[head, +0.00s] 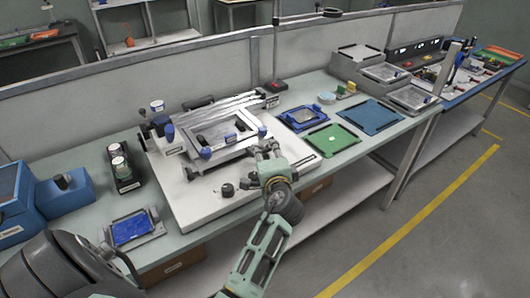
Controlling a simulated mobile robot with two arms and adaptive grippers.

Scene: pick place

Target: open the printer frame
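The printer (175,185) is a white base plate with a metal carriage and blue knobs on the bench. Its silver rectangular frame (237,143) lies low over the middle of the base, and I cannot tell whether it is tilted. Blue knobs sit on the frame's front edge, one at the front left (205,153) and one at the right corner (262,131). My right gripper is not in view.
A blue tray (130,229) and a dark holder with round jars (123,168) stand left of the printer. A green mat (334,140), a blue mat (371,115) and a blue frame (304,118) lie to its right. A low partition runs behind the bench.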

